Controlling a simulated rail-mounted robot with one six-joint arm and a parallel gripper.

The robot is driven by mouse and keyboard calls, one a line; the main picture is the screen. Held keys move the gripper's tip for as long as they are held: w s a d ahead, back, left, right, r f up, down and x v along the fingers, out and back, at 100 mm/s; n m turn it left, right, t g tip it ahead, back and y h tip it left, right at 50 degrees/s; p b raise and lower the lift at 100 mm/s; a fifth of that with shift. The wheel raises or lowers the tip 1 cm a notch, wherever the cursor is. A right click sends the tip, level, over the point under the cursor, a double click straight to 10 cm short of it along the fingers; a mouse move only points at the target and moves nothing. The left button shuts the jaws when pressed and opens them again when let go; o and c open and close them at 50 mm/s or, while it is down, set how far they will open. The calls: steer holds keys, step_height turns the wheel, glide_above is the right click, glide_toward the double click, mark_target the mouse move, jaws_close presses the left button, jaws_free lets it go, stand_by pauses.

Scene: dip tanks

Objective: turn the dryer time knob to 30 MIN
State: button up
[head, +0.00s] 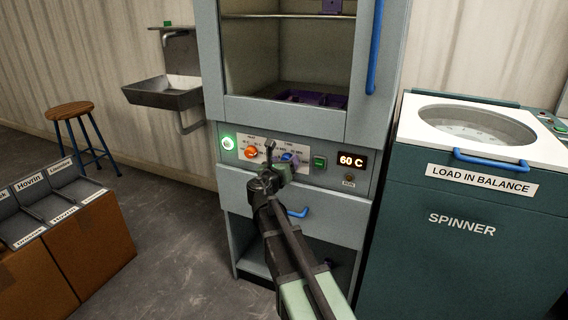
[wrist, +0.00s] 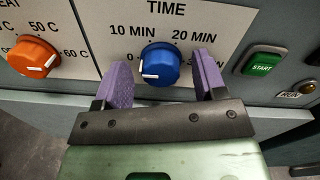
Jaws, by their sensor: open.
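The blue dryer time knob (wrist: 160,62) sits on the panel under the word TIME, with 10 MIN and 20 MIN printed above it. Its white pointer mark is at the lower left, on the side of the 0 label. The 30 MIN label is mostly hidden behind the right finger. My gripper (wrist: 163,64) is open, with one purple finger on each side of the knob and visible gaps between. In the head view, my gripper (head: 279,160) is at the dryer panel, and the blue knob (head: 290,157) shows partly behind it.
The orange heat knob (wrist: 34,58) is left of the time knob. The green START button (wrist: 264,62) and a RUN lamp (wrist: 307,88) are to the right. The dryer display (head: 351,161) reads 60 C. A blue drawer handle (head: 296,212) is below the panel. The spinner (head: 463,215) stands right.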

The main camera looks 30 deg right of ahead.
steer(key=c, duration=0.9)
steer(key=shift+c, duration=0.2)
